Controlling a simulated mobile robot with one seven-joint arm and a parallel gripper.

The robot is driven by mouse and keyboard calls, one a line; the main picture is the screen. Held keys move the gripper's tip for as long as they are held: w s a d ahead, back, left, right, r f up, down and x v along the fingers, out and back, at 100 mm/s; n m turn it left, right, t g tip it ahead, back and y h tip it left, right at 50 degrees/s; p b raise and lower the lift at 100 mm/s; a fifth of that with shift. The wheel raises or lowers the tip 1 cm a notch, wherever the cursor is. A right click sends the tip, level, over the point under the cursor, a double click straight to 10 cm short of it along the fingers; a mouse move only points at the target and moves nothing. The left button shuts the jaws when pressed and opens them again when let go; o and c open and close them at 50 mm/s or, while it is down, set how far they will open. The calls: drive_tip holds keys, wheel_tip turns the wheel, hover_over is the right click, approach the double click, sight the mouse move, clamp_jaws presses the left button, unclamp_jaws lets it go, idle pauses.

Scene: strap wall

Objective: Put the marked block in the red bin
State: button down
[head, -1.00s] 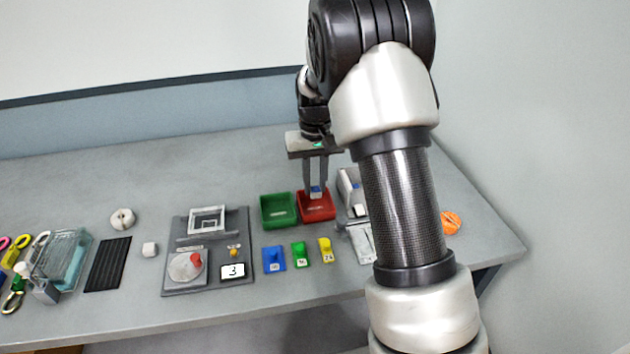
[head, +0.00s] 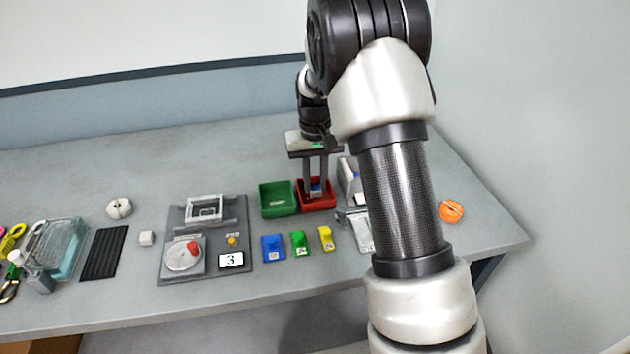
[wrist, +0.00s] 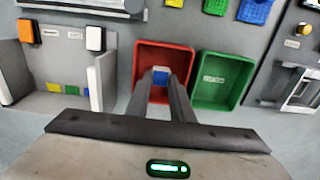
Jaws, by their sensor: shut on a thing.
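The red bin (head: 329,203) stands on the table right of the green bin, and it also shows in the wrist view (wrist: 185,51). My gripper (head: 315,188) points down over the red bin. Its two fingers (wrist: 162,77) are shut on a small blue block with a pale face (wrist: 160,75). The block is between the fingertips and within the outline of the red bin in both views. Whether it touches the bin floor cannot be told. Any mark on it is too small to read.
The green bin (head: 265,207) adjoins the red one. Blue (head: 273,248), green (head: 299,243) and yellow (head: 325,238) labelled pieces lie in front. A grey panel (head: 172,268) with a dial and "3" display is at left; an orange ring (head: 451,211) is at right.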

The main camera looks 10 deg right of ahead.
drive_tip(key=shift+f, duration=0.2)
idle(0.5)
drive_tip(key=c, duration=1.5)
unclamp_jaws()
drive_tip(key=shift+o, duration=0.6)
drive_tip(key=shift+o, duration=1.5)
drive_tip(key=shift+r+p, duration=1.25)
drive_tip(key=shift+r, duration=0.55)
drive_tip(key=shift+r+p, duration=0.95)
drive_tip(key=shift+r, duration=0.35)
